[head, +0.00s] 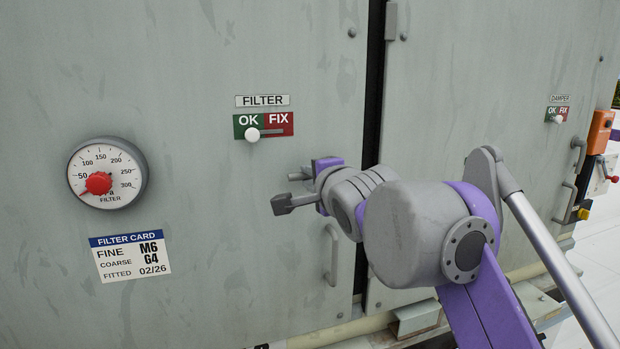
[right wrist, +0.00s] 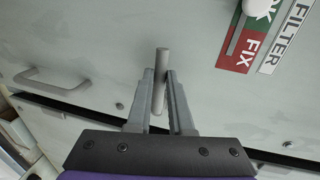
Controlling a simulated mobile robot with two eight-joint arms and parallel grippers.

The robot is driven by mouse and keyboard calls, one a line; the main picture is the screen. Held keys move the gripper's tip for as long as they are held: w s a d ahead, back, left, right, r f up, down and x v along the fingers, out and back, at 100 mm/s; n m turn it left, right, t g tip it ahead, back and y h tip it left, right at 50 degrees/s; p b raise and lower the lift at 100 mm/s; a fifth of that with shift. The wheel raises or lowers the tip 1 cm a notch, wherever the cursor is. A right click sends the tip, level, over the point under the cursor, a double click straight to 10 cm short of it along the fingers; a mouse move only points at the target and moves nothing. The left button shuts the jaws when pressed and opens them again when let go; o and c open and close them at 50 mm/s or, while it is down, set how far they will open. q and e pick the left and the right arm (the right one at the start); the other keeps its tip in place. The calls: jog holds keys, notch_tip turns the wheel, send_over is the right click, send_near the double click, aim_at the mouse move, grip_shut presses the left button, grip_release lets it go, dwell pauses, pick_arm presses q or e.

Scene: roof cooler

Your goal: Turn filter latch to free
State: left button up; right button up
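A short grey rod, which looks like the filter latch handle (right wrist: 161,60), stands out on the filter door in the right wrist view. My right gripper (right wrist: 160,76) has one finger on each side of it. The fingers are close to the rod; I cannot tell whether they press on it. In the head view my right gripper (head: 288,190) is in front of the filter door (head: 230,220), near its right edge. There the latch is hard to separate from the gripper. My left gripper is out of view.
A FILTER slider (head: 252,134) has its white knob at the OK end, above left of my gripper. A door handle (head: 332,255) sits below it. A gauge (head: 107,173) and filter card (head: 130,256) are on the left. The damper door (head: 480,110) is right of the dark gap.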

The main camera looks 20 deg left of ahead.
jog(key=o, duration=0.4)
jog(key=shift+s, duration=0.1)
jog(key=p+v, duration=0.1)
jog(key=v, duration=0.9)
jog(key=shift+s+d+r, duration=0.1)
jog(key=shift+s+d, duration=0.1)
jog(key=shift+d, duration=0.05)
